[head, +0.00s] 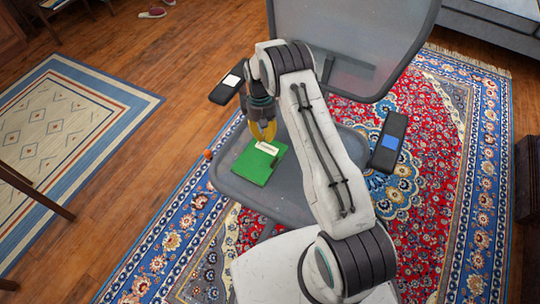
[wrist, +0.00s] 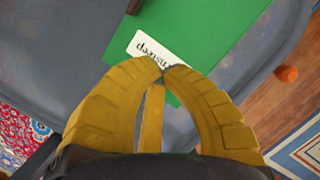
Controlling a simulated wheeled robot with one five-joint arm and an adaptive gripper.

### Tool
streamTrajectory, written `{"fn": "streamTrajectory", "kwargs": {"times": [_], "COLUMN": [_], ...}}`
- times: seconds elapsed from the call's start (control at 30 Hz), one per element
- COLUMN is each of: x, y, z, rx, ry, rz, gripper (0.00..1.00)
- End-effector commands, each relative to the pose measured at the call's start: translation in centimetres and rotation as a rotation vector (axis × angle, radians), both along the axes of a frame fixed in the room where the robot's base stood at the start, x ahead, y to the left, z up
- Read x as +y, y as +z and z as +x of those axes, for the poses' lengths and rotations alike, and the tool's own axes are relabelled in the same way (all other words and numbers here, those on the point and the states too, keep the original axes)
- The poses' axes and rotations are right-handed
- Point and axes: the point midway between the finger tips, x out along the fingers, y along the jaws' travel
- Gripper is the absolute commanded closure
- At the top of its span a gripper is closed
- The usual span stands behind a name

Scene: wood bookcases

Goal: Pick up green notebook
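The green notebook (head: 258,166) lies on the grey chair seat (head: 285,204), with a white label near its far edge. In the wrist view the notebook (wrist: 205,35) fills the upper middle, and its label with dark letters is partly covered by my fingertips. My gripper (head: 263,137) points down over the label end of the notebook. In the wrist view the yellow fingertips of my gripper (wrist: 164,70) come together over the label edge. No notebook edge shows clearly pinched between them. I cannot tell whether the tips touch the cover.
A blue item (head: 390,142) lies on the right armrest and a white item (head: 231,80) on the left armrest. The chair backrest (head: 345,30) rises behind my arm. An orange ball (head: 208,154) shows left of the seat. Open floor lies to the left.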

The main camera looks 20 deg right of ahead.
Motion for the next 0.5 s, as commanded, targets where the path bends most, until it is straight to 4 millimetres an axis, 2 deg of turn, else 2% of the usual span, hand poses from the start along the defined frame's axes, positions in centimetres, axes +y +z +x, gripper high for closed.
{"fn": "streamTrajectory", "kwargs": {"times": [0.03,0.17,0.5], "x": [0.0,-0.1,-0.2], "y": [-1.4,-3.2,-3.0], "z": [-0.2,-0.7,-3.2], "rx": [0.001,0.000,-0.001], "ry": [0.000,0.000,0.000], "rz": [0.000,0.000,0.001], "gripper": [1.00,1.00,1.00]}}
